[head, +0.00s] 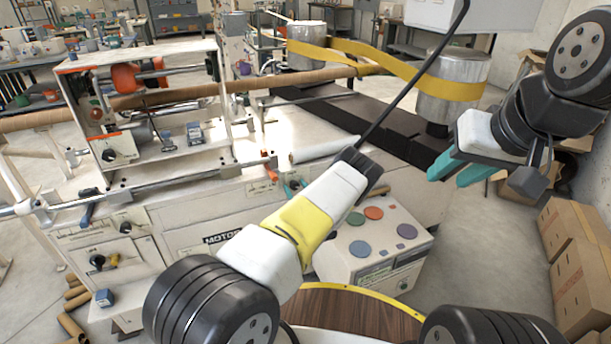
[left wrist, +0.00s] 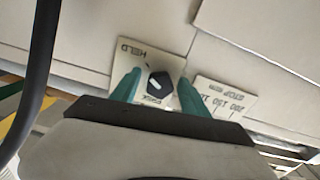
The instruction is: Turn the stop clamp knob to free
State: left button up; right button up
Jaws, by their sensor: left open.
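The stop clamp knob (left wrist: 159,84) is black with a white pointer mark. It sits on a pale plate (left wrist: 133,53) marked HELD at one end; the lettering at the other end is partly covered. My left gripper (left wrist: 155,85) is open, with one teal finger on each side of the knob. I cannot tell whether the fingers touch it. My right gripper (head: 454,178) is open and empty at the right, away from the machine.
A scale plate (left wrist: 224,98) marked STOP with numbers lies beside the knob's plate. A control box (head: 372,245) with coloured round buttons stands below my left forearm. A white roll (head: 325,149) lies on the machine just behind. Cardboard boxes (head: 575,250) stand at the right.

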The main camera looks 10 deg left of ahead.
pick_arm(q)
grip_shut()
